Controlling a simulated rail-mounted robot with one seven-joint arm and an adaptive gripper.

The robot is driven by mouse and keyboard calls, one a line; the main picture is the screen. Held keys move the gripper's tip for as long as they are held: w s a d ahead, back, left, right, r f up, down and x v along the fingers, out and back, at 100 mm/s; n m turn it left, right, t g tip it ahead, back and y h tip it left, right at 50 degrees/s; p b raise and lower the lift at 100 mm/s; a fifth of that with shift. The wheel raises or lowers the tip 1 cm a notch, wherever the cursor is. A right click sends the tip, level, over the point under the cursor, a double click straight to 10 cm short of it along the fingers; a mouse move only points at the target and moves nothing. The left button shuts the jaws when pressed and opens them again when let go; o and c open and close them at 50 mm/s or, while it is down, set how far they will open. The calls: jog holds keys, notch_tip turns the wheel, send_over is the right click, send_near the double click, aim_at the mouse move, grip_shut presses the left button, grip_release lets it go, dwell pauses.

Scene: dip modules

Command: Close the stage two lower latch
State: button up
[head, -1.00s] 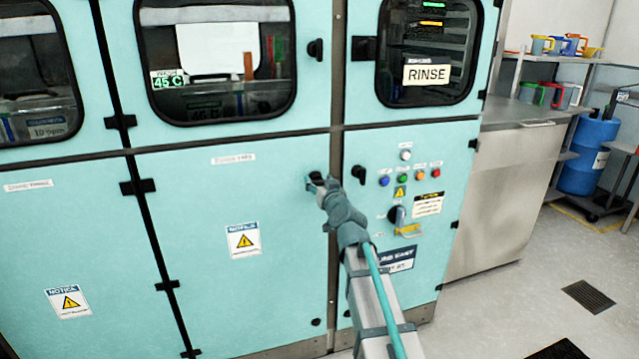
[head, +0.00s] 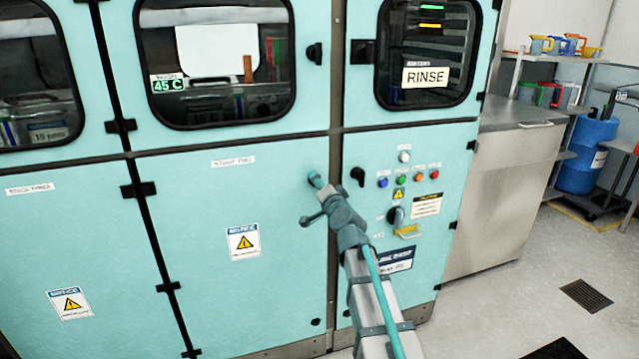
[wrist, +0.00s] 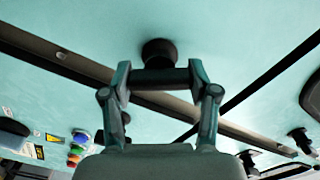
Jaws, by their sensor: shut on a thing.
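The lower middle door (head: 205,260) is a flat teal panel with a blurred label at its top. Its latch is at the right edge, mostly hidden by my gripper (head: 316,180) in the head view. In the wrist view the latch's round black base (wrist: 158,52) stands on the teal door, just beyond the fingers. My gripper (wrist: 160,78) also shows there, its two fingers on either side of a dark bar in front of that base. It is shut on the latch handle. The handle's exact angle is hard to tell.
Similar black latches sit on the upper middle door (head: 315,51), the rinse door (head: 362,50) and the lower right panel (head: 357,177). Coloured buttons (head: 401,180) and a rotary switch (head: 396,216) lie right of my arm.

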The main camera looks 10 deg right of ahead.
jog(key=m+p, duration=0.2)
jog(key=m, duration=0.4)
jog(key=shift+f+m, duration=0.1)
jog(key=shift+m, duration=0.2)
dwell(0.4)
jog(key=o, duration=1.2)
jog(key=shift+c, duration=0.2)
jog(key=shift+s, duration=0.1)
jog(key=s+d, duration=0.1)
jog(key=s, duration=1)
jog(key=shift+s+d, duration=0.35)
jog(key=shift+s, duration=0.05)
